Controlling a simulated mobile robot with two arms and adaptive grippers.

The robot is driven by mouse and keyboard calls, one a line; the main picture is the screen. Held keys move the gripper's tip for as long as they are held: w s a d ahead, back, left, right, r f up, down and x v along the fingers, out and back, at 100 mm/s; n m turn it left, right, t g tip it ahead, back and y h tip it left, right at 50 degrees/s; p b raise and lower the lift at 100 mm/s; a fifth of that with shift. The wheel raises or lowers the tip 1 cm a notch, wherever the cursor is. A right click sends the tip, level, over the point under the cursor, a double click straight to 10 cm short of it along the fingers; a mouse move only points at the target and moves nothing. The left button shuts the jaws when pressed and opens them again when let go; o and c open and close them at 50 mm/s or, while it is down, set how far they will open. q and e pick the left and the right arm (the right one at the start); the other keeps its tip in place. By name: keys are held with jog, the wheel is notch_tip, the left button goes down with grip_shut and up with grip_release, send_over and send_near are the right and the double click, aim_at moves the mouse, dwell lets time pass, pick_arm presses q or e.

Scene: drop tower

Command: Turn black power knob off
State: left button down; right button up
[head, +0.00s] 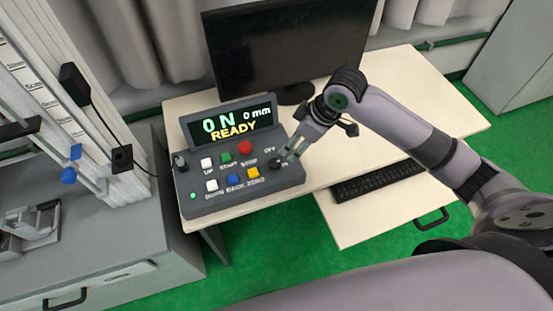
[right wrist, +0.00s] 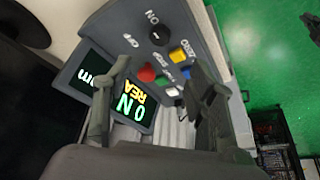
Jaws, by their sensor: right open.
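The black power knob (head: 275,164) sits at the right end of the grey control box (head: 240,196), by the OFF label. In the right wrist view the knob (right wrist: 158,38) is round with a small light mark, between the ON and OFF labels; I cannot tell which it points to. My right gripper (head: 289,154) reaches over the box's right end, fingertips close beside the knob in the head view. In the wrist view its fingers (right wrist: 158,78) are spread with nothing between them, and the knob lies beyond the tips. Contact is not visible. My left gripper is out of view.
The box's display (head: 233,123) reads 0 N, 0 mm, READY, and a green light (head: 193,195) glows. Several coloured buttons, including a red STOP (head: 245,148), lie left of the knob. A monitor (head: 290,45) stands behind. A keyboard (head: 378,181) sits on the lower shelf.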

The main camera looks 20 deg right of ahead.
aim_at(275, 162)
jog(key=p+x, duration=0.1)
jog(key=x, duration=1.2)
jog(key=shift+w+a+f, duration=0.15)
jog(key=shift+f, duration=0.05)
jog(key=c, duration=1.1)
